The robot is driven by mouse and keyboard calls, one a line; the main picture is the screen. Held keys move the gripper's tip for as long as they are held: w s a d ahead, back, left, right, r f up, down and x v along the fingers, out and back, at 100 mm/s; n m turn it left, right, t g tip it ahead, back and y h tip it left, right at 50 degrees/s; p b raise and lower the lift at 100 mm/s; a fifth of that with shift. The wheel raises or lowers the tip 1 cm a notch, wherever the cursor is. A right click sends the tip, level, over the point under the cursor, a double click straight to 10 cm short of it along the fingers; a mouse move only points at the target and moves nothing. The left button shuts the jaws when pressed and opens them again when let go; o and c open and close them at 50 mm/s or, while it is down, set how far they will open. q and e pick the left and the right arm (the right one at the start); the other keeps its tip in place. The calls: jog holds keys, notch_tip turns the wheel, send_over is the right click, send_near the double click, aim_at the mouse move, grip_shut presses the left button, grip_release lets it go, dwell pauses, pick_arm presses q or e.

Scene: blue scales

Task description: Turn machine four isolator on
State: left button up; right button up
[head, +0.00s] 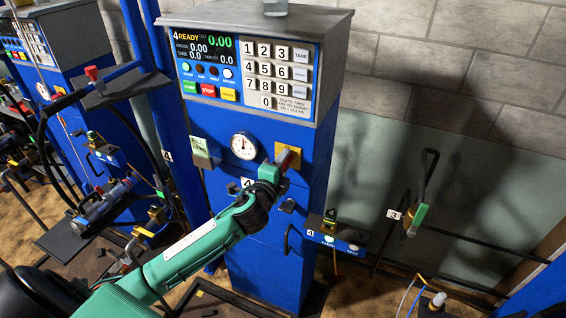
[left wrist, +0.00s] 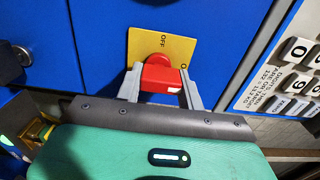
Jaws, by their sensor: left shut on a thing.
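Machine four is the blue cabinet (head: 262,240) in the middle of the head view, with a "4" on its display. Its isolator is a red knob (head: 291,157) on a yellow plate (head: 283,149) below the keypad. In the left wrist view the red knob (left wrist: 160,76) sits between my two grey fingers, and the yellow plate (left wrist: 178,46) shows "OFF" and part of another label starting with "O". My left gripper (left wrist: 161,88) is shut on the knob. In the head view my left gripper (head: 279,168) partly hides it. My right gripper is not in view.
A round gauge (head: 243,146) and a pale tag box (head: 203,152) are left of the isolator. The keypad (head: 276,73) is above. A small control box (head: 335,238) and a black lever (head: 424,185) with a green part stand to the right. Another blue machine (head: 75,40) is at left.

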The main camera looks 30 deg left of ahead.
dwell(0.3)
pick_arm(q)
jog(key=o, duration=1)
jog(key=s+b, duration=0.4)
jog(key=s, duration=0.9)
jog(key=shift+s+d+b, duration=0.4)
jog(key=shift+d, duration=0.05)
